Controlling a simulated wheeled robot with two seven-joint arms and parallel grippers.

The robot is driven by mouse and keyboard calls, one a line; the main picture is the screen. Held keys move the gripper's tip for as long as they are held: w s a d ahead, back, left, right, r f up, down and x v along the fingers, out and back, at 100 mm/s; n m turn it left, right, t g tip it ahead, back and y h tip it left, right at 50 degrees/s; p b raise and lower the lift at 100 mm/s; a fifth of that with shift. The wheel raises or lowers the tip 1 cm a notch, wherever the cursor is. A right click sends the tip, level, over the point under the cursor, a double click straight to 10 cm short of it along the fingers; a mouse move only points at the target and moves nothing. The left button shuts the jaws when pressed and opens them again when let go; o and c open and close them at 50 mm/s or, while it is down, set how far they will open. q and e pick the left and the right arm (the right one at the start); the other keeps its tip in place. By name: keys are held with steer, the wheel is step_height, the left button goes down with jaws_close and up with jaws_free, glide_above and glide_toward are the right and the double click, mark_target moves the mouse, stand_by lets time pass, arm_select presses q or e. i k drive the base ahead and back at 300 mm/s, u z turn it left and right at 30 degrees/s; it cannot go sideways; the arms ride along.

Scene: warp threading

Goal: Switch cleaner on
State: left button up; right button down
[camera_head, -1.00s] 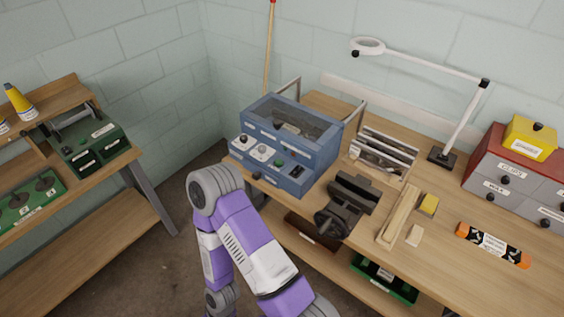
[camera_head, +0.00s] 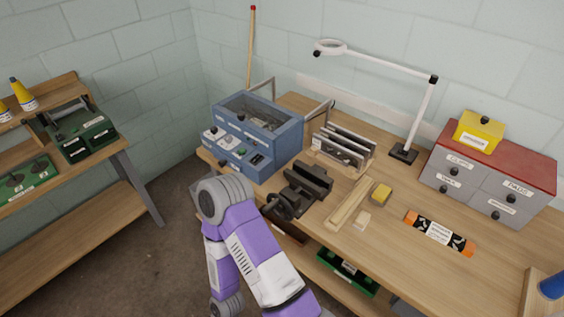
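The cleaner appears to be the blue box-shaped machine (camera_head: 284,148) at the left end of the workbench. Its top has a dark, see-through lid or window (camera_head: 258,114). Neither of my grippers is in view.
A black vise (camera_head: 308,184) stands right of the machine. Another bench (camera_head: 105,205) stands left, across open floor.

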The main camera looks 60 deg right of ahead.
mark_target(258, 157)
steer(key=k, duration=0.1)
steer(key=z, duration=1)
steer(key=i, duration=0.5)
steer(key=u, duration=0.05)
